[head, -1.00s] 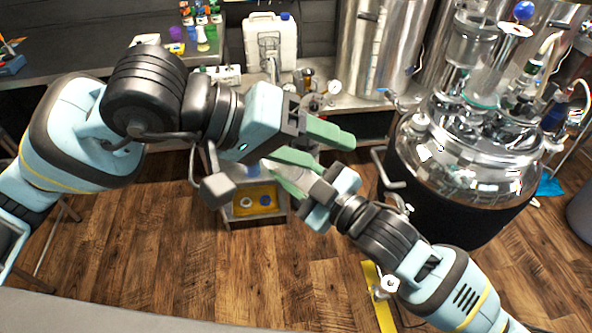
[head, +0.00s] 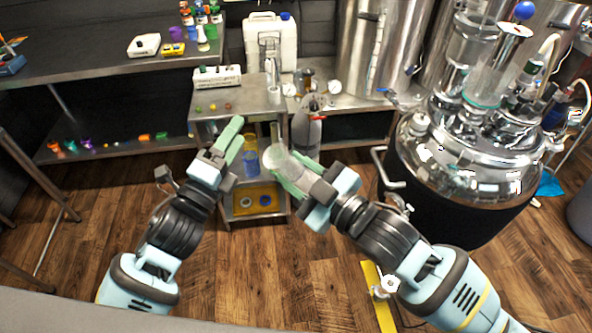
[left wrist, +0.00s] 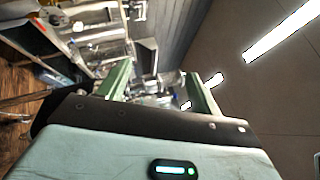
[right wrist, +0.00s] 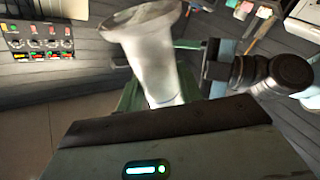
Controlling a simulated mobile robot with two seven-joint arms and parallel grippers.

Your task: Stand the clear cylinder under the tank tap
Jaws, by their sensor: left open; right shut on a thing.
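The clear cylinder (head: 277,158) is in my right gripper (head: 291,175), tilted, its pale round end towards the upper left in the head view. In the right wrist view the cylinder (right wrist: 158,62) rises between the fingers, with its wide end up. My left gripper (head: 232,153) is open and empty, to the left of the cylinder and apart from it. A tap with a blue lever (head: 385,92) shows by the steel tank (head: 372,50) at the back; whether it is the tank tap I cannot tell. The cylinder is in the air, well away from it.
A steel cart (head: 208,108) stands ahead, with a white rack (head: 217,75) on top and a blue vessel (head: 251,158) lower down. A large shiny kettle (head: 470,160) fills the right. A yellow floor strip (head: 378,300) lies in front. The floor between is mostly clear.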

